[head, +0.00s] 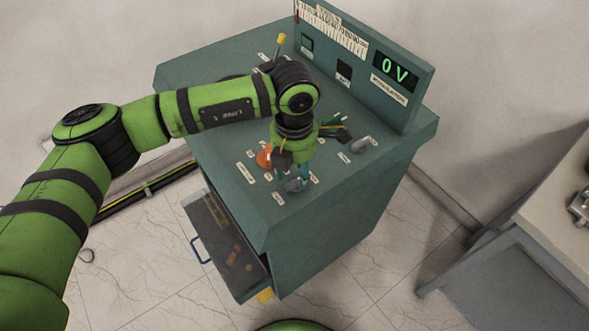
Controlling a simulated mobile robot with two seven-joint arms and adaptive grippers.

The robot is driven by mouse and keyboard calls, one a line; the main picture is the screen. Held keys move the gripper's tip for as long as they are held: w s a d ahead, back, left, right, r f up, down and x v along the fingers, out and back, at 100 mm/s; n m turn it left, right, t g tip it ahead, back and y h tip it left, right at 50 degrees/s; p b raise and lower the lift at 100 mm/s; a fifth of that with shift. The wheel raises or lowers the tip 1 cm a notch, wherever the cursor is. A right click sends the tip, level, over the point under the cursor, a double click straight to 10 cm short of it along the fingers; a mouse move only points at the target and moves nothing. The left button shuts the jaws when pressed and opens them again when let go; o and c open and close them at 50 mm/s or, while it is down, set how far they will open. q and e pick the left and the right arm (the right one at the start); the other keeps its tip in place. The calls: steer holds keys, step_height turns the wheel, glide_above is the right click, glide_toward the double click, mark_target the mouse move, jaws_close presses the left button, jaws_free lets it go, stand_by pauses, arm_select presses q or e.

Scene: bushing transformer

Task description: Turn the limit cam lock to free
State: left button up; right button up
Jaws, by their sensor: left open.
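The teal control console (225,65) stands in the middle of the head view. Its sloping top carries small knobs with white labels too small to read, so I cannot tell which is the limit cam lock. A grey knob (293,185) sits near the front edge. An orange-red knob (264,157) sits just left of my gripper, partly hidden by it. Another grey knob (360,145) lies to the right. My left gripper (297,168) points down over the panel, open, close above the front grey knob. Contact cannot be told. My right gripper does not show.
An upright panel at the console's back has a display (396,70) reading 0 V and a scale (335,32). A yellow-tipped lever (281,40) stands behind my arm. An open drawer (215,225) juts from the front left. A grey table (540,215) is at right.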

mark_target(296, 184)
arm_select(q)
steer(key=shift+f, duration=1.15)
steer(key=shift+d, duration=0.1)
steer(key=shift+c, duration=0.4)
jaws_close()
